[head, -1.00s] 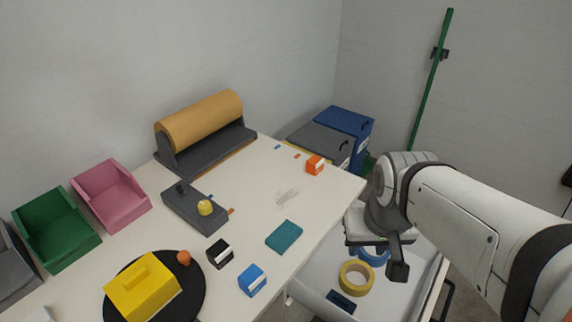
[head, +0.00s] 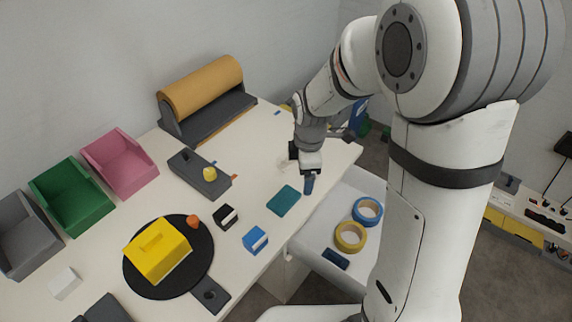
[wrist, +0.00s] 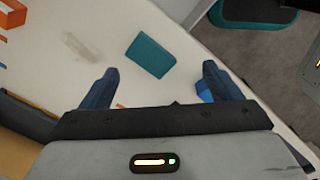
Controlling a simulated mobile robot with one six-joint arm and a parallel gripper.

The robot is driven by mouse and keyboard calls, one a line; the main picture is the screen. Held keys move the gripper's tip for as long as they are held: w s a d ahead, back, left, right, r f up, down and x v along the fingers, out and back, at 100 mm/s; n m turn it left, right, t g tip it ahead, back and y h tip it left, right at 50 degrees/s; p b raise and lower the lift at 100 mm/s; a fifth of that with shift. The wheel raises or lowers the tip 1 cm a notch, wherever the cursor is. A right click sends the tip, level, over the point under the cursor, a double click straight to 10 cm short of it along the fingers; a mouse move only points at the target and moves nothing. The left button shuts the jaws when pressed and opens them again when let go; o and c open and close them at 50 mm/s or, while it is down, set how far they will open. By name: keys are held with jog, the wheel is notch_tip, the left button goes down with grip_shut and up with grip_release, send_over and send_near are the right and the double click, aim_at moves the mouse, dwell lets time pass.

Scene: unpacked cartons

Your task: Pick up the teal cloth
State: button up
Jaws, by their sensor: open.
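The teal cloth (head: 284,201) is a small folded rectangle lying flat on the white table (head: 262,165), close to its right edge. It also shows in the wrist view (wrist: 150,55), ahead of my fingertips and between their lines. My gripper (head: 304,178) is above the table, just beyond the cloth in the head view and not touching it. In the wrist view my gripper (wrist: 157,80) has its two blue fingers spread wide with nothing between them.
An open drawer with yellow tape (head: 350,237) and blue tape (head: 367,211) lies right of the table. Clear table surrounds the cloth.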

aim_at(284, 198)
jog(key=w+a+f+n, duration=0.1)
jog(key=a+f+n, duration=0.1)
jog(key=n, duration=0.1)
jog(key=w+a+f+n+p, duration=0.1)
jog(key=f+n, duration=0.2)
jog(key=w+a+f+n+p, duration=0.1)
jog(key=a+f+n, duration=0.1)
jog(key=shift+w+a+f+n+g, duration=0.35)
jog(key=shift+w+n+g, duration=0.05)
jog(key=shift+a+f+p, duration=0.1)
jog(key=shift+f+p, duration=0.2)
jog(key=shift+f, duration=0.1)
jog(key=shift+f+n, duration=0.3)
jog(key=shift+f, duration=0.55)
jog(key=shift+s+d+f+p, duration=0.15)
jog(key=shift+f+p, duration=0.35)
jog(key=shift+f, duration=0.95)
jog(key=shift+s+d+f+p, duration=0.1)
jog(key=shift+f+p, duration=0.4)
jog(key=shift+f, duration=0.9)
jog(key=shift+c, duration=0.4)
jog(key=c, duration=1)
jog(key=shift+r, duration=0.1)
notch_tip(284, 198, up, 10)
jog(key=b, duration=0.2)
